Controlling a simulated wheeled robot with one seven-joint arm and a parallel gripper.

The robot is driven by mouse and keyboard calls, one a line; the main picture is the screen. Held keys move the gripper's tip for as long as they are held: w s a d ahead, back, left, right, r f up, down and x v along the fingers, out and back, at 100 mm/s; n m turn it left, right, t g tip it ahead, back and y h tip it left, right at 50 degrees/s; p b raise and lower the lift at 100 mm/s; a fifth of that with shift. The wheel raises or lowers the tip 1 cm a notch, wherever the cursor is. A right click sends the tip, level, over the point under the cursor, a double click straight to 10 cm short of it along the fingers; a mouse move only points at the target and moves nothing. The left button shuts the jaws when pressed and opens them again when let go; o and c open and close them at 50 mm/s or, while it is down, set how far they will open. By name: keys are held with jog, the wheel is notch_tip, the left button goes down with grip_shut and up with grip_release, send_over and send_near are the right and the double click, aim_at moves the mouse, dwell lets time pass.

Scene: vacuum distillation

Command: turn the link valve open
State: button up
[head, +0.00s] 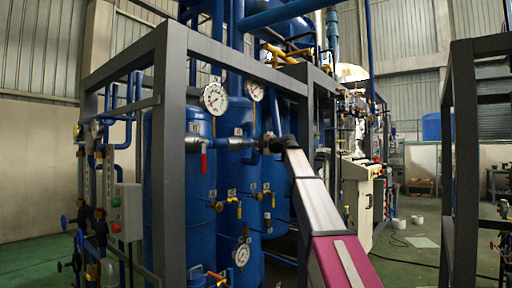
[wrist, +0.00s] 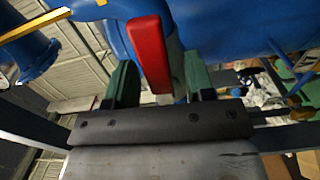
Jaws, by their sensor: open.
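A red lever handle (wrist: 150,50) shows close up in the wrist view, in front of a blue pipe. My gripper (wrist: 158,78) is open, with one green finger on each side of the lever. A gap shows on the left; on the right the finger is closer, and I cannot tell if it touches. In the head view, a red handle (head: 204,162) hangs down from a horizontal pipe fitting on the blue vessel. My gripper (head: 267,143) is to its right at about pipe height, with its fingertips too small to make out. I cannot tell whether both views show the same handle.
A grey frame post (head: 169,150) stands left of the handle. Gauges (head: 215,97) and yellow-handled valves (head: 238,203) sit around the blue tanks (head: 232,180). A control box (head: 127,212) is at the left. Open green floor (head: 405,245) lies to the right.

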jog(key=v, duration=1)
jog(key=shift+s+d, duration=0.3)
jog(key=s+d+f+m+g+h, duration=0.15)
jog(key=f+m, duration=0.35)
jog(key=f, duration=1)
jog(key=s+f+m+g+h, duration=0.1)
jog(key=s+f+m+h, duration=0.2)
jog(key=f, duration=1.3)
jog(key=s+d+f+m+g+h, duration=0.1)
jog(key=f+m+g+h, duration=0.35)
jog(key=f, duration=1.05)
jog(key=s+d+f+m+g+h, duration=0.2)
jog(key=s+d+f+m, duration=0.2)
jog(key=s+f, duration=0.9)
jog(key=s+d+f+m+g+h, duration=0.2)
jog(key=s+f+m, duration=0.9)
jog(key=f, duration=0.8)
jog(key=shift+s+d+h, duration=0.6)
jog(key=shift+s+d, duration=0.4)
jog(key=shift+d, duration=0.1)
